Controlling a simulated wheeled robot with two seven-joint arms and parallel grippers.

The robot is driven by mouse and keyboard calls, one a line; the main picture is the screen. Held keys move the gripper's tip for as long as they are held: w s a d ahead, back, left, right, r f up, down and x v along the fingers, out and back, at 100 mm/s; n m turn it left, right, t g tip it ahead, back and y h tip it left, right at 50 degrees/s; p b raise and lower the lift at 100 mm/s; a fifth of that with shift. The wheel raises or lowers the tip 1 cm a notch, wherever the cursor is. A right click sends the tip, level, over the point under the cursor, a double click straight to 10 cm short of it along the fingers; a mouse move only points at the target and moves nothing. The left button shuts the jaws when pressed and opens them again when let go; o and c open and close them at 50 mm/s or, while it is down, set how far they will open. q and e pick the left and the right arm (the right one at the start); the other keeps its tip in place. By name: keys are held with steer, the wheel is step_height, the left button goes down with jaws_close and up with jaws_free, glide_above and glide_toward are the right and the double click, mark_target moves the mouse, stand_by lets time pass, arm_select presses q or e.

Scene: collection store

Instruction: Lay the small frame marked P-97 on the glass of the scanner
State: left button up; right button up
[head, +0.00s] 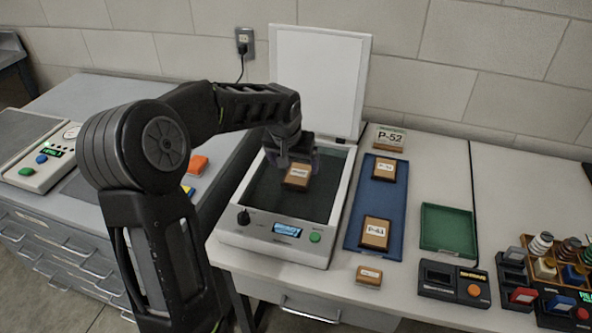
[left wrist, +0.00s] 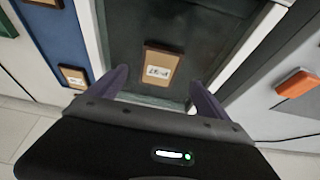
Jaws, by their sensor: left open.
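The small wooden frame (head: 297,177) lies on the dark glass (head: 262,203) of the scanner (head: 228,228), whose white lid (head: 318,80) stands open. In the left wrist view the frame (left wrist: 160,62) has a pale label that seems to read P-97, upside down. It looks flat on the glass, turned slightly. My left gripper (head: 293,161) is over the glass just above the frame. In the left wrist view its fingers (left wrist: 157,82) are spread apart, with nothing gripped between them. My right gripper is not in view.
A blue mat (head: 365,207) right of the scanner holds two other frames, one (head: 376,232) marked P-43 or similar. A P-52 sign (head: 390,137) stands behind.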

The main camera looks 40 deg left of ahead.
arm_select(q)
steer(key=v, duration=0.6)
steer(key=shift+s, duration=0.1)
stand_by(0.4)
